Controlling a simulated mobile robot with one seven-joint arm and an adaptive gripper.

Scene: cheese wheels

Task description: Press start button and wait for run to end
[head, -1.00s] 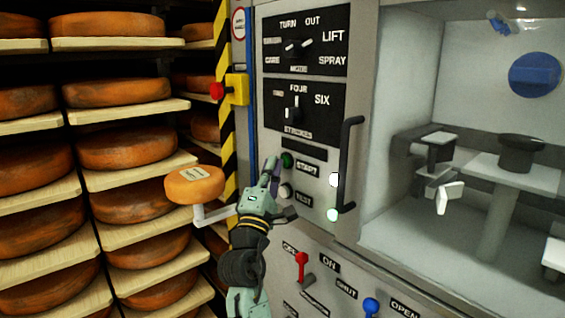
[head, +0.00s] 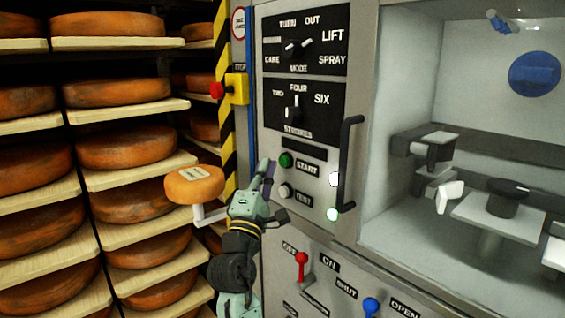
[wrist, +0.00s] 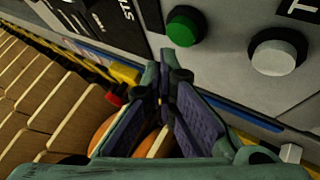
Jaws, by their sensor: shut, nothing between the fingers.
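The green start button (head: 286,160) sits on the grey control panel beside its START label (head: 307,168). It also shows in the wrist view (wrist: 184,27). My gripper (head: 266,166) is shut and empty, just left of and below the start button, apart from it. In the wrist view my gripper's fingertips (wrist: 161,66) meet below the green button. The white test button (head: 285,190) is under the start button and shows at the right of the wrist view (wrist: 273,52).
A mode knob (head: 298,45) and strokes knob (head: 295,108) are above. A black handle (head: 347,165) stands right of the buttons. A red stop button (head: 217,90) on a yellow box is at left. An orange cheese wheel (head: 194,184) sits on a bracket beside my arm.

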